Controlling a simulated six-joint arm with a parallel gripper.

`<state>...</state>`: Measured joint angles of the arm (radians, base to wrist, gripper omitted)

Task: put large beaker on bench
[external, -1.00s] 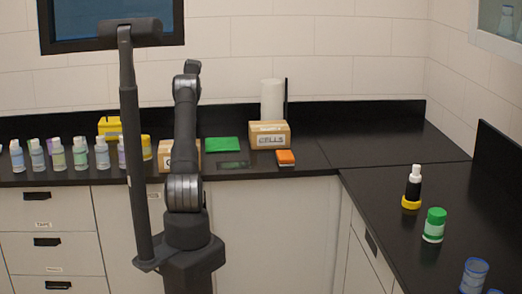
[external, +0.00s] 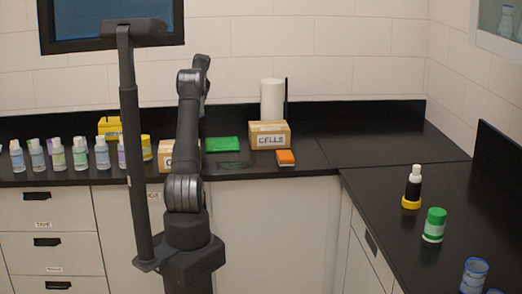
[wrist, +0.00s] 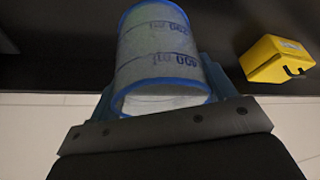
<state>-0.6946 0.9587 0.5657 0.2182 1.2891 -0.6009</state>
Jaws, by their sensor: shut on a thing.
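The large beaker (wrist: 158,45) is clear with blue rims and blue volume markings, which read upside down in the wrist view. My gripper (wrist: 162,85) is shut on it, with a finger on each side of its wall. Behind the beaker the wrist view shows a dark surface, the black bench (external: 330,150) or its back edge; I cannot tell the gap between them. In the external view my arm hides the gripper and the held beaker.
A yellow box (wrist: 278,60) is right of the beaker in the wrist view. Several bottles (external: 58,158) line the left bench. A cardboard box (external: 268,135), an orange item (external: 286,157) and a green item (external: 222,144) stand right of my arm.

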